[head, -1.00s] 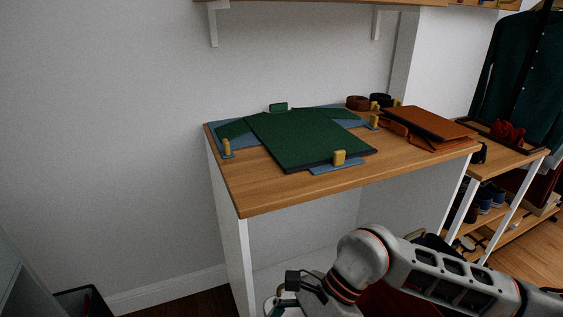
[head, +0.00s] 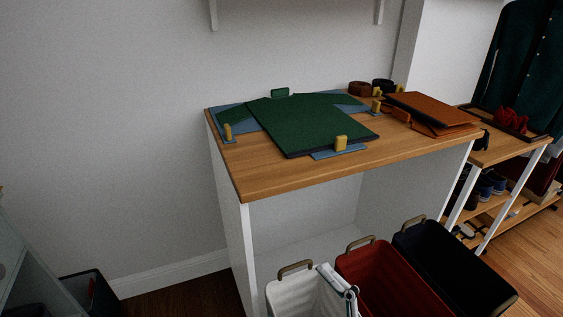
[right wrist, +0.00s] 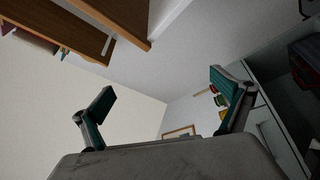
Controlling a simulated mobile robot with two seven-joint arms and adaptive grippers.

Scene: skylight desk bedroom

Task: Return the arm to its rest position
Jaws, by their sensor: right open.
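My right gripper shows in the right wrist view (right wrist: 165,105), with its two teal-padded fingers spread wide and nothing between them. It faces a pale wall and part of the room, apart from any object. The right arm does not show in the head view now. My left gripper is not in view.
Below the desk front stand a white basket (head: 290,295), a red bin (head: 378,275) and a dark bin (head: 450,262). A brown leather folder (head: 432,108) lies at the desk's right. A shelf with shoes (head: 490,185) stands further right.

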